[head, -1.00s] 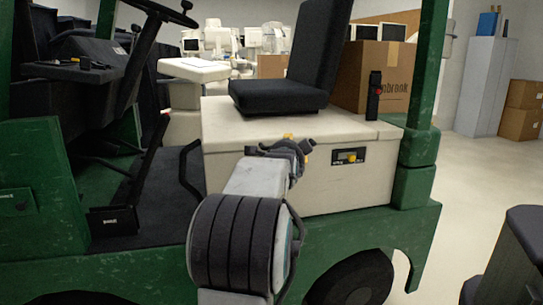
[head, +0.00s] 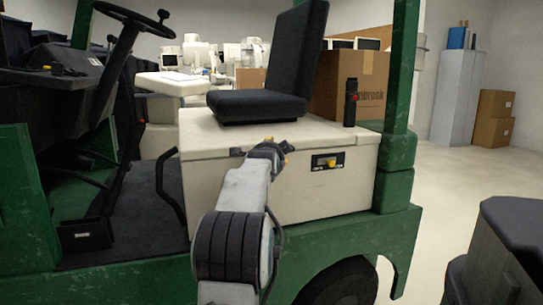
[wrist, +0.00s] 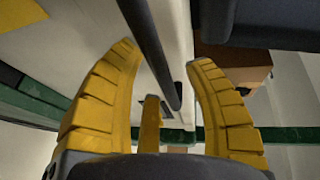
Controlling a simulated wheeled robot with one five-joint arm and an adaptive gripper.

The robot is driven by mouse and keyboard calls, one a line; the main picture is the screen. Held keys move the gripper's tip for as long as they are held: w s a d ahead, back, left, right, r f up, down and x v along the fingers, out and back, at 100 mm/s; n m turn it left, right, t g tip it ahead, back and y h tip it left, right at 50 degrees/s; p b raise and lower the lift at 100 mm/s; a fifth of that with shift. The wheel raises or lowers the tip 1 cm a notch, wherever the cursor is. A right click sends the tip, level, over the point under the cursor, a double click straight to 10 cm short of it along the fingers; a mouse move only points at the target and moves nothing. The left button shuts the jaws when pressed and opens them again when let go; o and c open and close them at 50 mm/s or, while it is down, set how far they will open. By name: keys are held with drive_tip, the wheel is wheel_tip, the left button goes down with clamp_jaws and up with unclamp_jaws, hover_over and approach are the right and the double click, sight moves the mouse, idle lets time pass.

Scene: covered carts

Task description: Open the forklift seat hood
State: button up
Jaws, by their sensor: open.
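The seat hood (head: 205,140) is a cream box on the green forklift, with the black seat (head: 262,104) on top. Its lid looks shut in the head view. My gripper (head: 270,148) is at the hood's near side, close under the lid edge, and mostly hidden by my own arm. A dark bar (wrist: 152,45) runs between the fingers, beside a pale edge. I cannot tell whether the fingers touch it.
A black curved grab bar (head: 164,188) stands left of the hood. A panel with a yellow knob (head: 327,162) is on its side. A cardboard box (head: 372,85) stands behind the seat. A dark object (head: 500,250) is at the lower right.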

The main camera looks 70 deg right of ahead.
drive_tip(key=shift+o, duration=0.3)
drive_tip(key=shift+d, duration=0.1)
clamp_jaws()
idle(0.4)
